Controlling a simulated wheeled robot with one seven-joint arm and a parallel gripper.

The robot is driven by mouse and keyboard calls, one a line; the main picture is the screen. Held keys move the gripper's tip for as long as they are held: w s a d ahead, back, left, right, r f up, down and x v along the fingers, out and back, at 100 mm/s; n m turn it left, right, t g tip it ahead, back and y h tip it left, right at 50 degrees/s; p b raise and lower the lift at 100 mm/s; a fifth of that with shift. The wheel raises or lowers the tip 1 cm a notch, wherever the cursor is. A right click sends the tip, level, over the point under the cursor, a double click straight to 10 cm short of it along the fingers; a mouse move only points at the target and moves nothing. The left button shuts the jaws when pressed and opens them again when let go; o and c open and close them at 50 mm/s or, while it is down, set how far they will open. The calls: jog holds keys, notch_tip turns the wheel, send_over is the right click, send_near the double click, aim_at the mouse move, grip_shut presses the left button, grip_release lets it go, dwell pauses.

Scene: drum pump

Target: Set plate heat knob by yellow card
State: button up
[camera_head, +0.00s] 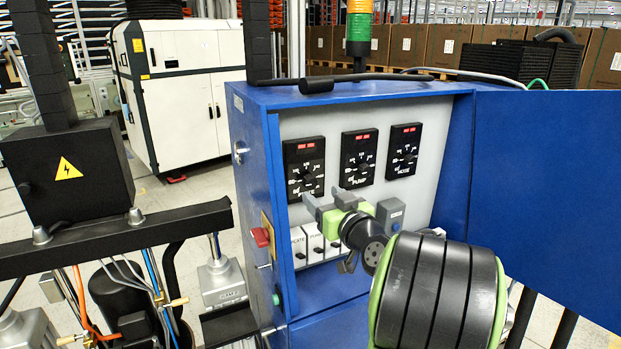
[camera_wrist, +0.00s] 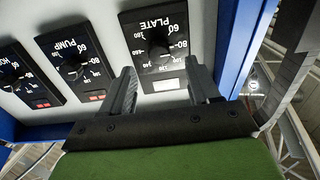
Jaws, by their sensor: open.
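The PLATE panel (camera_head: 304,168) is the leftmost of three black dial panels inside the blue cabinet. It shows upside down in the wrist view (camera_wrist: 145,30), with its round black knob (camera_wrist: 158,46) amid white numbers. The knob's exact pointer setting is hard to read. My gripper (camera_head: 328,198) is open and empty, below and in front of the panels. In the wrist view my gripper (camera_wrist: 163,74) has its two grey fingers spread either side of the panel's display end, apart from the knob. I cannot make out a yellow card clearly; a yellow plate (camera_head: 267,228) sits behind a red button.
The PUMP panel (camera_head: 358,157) and HOSE panel (camera_head: 403,150) are beside it. White switches (camera_head: 315,240) and a grey box (camera_head: 391,213) with a button sit below. The blue cabinet door (camera_head: 545,190) stands open at right. A black frame (camera_head: 120,238) stands at left.

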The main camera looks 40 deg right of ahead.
aim_at(311, 185)
jog(key=p+x, duration=0.1)
jog(key=x, duration=0.5)
jog(key=shift+d+p, duration=0.1)
jog(key=shift+p, duration=0.25)
jog(key=c, duration=1)
jog(key=shift+c, duration=0.2)
jog(key=shift+m, duration=0.4)
jog(key=m+b, duration=0.1)
jog(key=m, duration=0.2)
jog(key=shift+f+m+b, duration=0.1)
jog(key=shift+m+b, duration=0.3)
jog(key=m, duration=0.9)
jog(key=shift+m+p, duration=0.85)
jog(key=shift+m, duration=1.45)
